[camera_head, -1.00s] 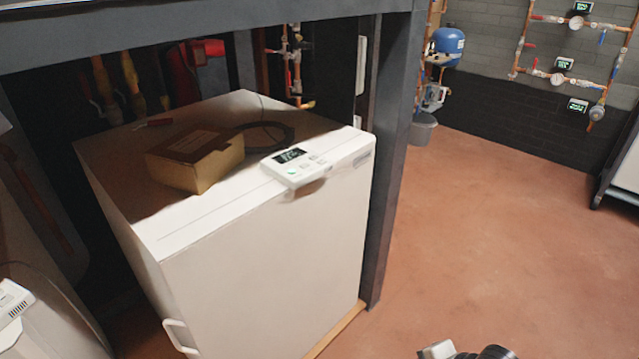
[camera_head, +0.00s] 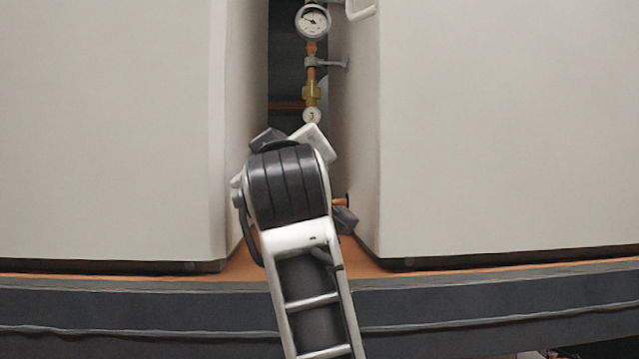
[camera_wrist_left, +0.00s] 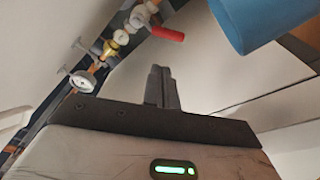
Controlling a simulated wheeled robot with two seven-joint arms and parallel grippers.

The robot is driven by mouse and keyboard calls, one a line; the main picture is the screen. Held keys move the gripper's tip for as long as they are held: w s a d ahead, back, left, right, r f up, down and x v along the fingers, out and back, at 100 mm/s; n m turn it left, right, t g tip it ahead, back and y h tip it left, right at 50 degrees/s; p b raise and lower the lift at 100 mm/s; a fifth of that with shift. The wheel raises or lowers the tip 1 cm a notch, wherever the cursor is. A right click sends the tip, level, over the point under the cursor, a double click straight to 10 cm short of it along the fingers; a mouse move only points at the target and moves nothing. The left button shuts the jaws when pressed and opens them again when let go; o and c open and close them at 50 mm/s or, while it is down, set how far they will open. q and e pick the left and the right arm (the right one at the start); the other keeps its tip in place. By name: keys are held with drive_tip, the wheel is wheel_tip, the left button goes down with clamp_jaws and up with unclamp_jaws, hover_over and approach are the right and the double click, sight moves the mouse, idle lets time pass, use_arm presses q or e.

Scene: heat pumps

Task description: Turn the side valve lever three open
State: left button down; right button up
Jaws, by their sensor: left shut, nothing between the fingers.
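A valve with a red lever (camera_wrist_left: 165,33) is on a copper pipe line at the upper left of the left wrist view. Its handle points right. I cannot make out this lever in the head view. My left gripper (camera_wrist_left: 162,72) has its fingers together with nothing between them, below and apart from the red lever. In the head view my left arm reaches up into the gap between two white cabinets and hides the lower pipe line. A small round white tag (camera_head: 312,116) sits on the pipe just above the arm; its mark is too small to read. My right gripper is not in view.
White cabinets stand left (camera_head: 105,130) and right (camera_head: 510,130) of the narrow gap. A round gauge (camera_head: 313,20) and a brass fitting (camera_head: 311,92) are on the vertical pipe. A blue object (camera_wrist_left: 262,18) is close at the upper right of the wrist view.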

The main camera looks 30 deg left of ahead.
use_arm(q)
drive_tip(key=f+p+x, duration=0.1)
drive_tip(key=p+x, duration=0.1)
drive_tip(key=x, duration=0.8)
drive_tip(key=shift+a+r+p, duration=0.15)
drive_tip(key=shift+r+p, duration=0.05)
drive_tip(key=shift+p, duration=0.15)
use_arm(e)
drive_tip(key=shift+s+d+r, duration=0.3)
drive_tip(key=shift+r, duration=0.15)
use_arm(q)
drive_tip(key=shift+a, duration=0.1)
